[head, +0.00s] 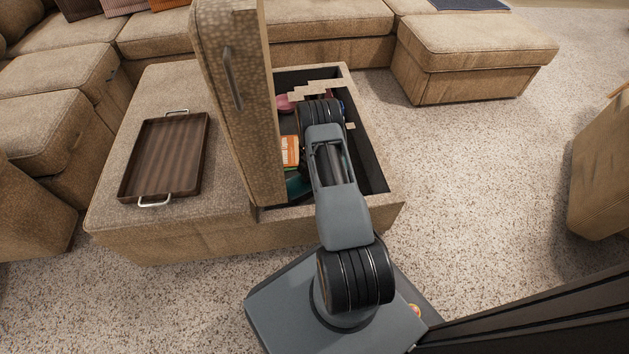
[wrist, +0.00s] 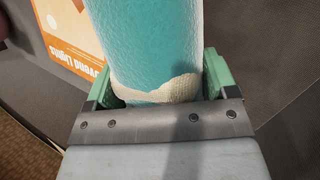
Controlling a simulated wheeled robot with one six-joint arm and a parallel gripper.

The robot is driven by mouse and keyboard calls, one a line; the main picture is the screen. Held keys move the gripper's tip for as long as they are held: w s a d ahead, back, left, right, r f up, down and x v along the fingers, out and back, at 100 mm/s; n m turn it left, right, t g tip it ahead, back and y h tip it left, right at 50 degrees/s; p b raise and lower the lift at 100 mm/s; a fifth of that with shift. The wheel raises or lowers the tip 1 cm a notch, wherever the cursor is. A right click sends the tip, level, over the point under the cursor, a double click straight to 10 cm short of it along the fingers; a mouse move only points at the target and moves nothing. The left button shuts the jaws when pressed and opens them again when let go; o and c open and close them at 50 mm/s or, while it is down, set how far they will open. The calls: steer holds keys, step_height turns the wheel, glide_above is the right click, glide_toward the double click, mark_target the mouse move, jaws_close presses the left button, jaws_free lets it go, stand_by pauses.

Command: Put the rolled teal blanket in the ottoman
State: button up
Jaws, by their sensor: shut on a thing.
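The rolled teal blanket (wrist: 152,45) fills the middle of the wrist view, with a cream band near its close end. My gripper (wrist: 160,88) is shut on it, with a green finger on each side. The ottoman (head: 380,213) has its lid (head: 232,110) standing upright and its dark storage space open. My arm reaches into that space and hides the gripper in the head view. A teal patch, likely the blanket (head: 296,187), shows inside, left of my arm. I cannot tell whether the blanket touches the bottom.
An orange box (head: 290,151) lies inside the ottoman; it also shows beside the blanket in the wrist view (wrist: 70,38). A pink thing (head: 285,104) lies farther back. A wooden tray (head: 165,160) sits left of the lid.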

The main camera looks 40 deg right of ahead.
steer(key=shift+f+b, duration=0.8)
steer(key=shift+f, duration=1.25)
steer(key=shift+f, duration=0.15)
steer(key=o, duration=1.6)
steer(key=shift+c, duration=0.2)
steer(key=shift+a+r, duration=0.1)
steer(key=shift+r, duration=0.3)
steer(key=p+v, duration=0.4)
steer(key=v, duration=0.7)
steer(key=shift+s+r, duration=0.2)
steer(key=shift+a, duration=0.1)
